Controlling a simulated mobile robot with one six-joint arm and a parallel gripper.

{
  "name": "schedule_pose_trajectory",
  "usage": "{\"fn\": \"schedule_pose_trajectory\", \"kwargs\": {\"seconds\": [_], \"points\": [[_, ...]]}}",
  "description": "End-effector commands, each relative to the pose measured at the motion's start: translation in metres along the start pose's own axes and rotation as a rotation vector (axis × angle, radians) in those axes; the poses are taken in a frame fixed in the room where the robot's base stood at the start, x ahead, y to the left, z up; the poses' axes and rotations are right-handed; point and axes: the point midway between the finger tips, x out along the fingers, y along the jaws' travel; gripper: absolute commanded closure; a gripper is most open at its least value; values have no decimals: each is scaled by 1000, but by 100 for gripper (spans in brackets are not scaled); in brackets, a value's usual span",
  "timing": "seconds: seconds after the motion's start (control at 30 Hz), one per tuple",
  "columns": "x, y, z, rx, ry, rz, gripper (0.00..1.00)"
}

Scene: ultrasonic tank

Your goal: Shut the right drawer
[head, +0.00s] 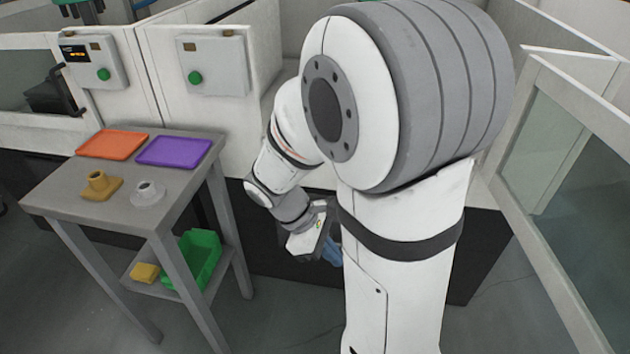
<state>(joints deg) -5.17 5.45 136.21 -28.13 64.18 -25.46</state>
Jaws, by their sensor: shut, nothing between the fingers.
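No drawer can be clearly picked out in the head view; my own arm covers the middle and right of the machine front. My gripper (328,248) is low, in front of the dark lower front (270,255) of the machine. It is shut with nothing held, and its tips are partly hidden behind my arm. A blue part shows at its end; I cannot tell whether it touches anything.
A grey table (58,200) at the left bears an orange tray (112,144), a purple tray (174,152) and two small fittings. A green bin (200,262) and yellow block (145,272) sit on its lower shelf. A framed glass panel (575,185) stands at right.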

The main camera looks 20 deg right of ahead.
Motion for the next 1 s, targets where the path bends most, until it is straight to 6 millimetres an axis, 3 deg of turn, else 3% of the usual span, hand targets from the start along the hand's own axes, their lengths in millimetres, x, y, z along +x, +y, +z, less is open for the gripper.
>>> {"fn": "schedule_pose_trajectory", "kwargs": {"seconds": [0.1,0.37,0.6,0.8,1.0], "points": [[26,20,-10,-270,-199,20,100],[73,69,-41,-863,-622,25,100],[119,104,-94,-1385,-1012,-22,100],[153,116,-137,-1695,-1268,-67,100],[170,118,-157,-1827,-1386,-88,100]]}}
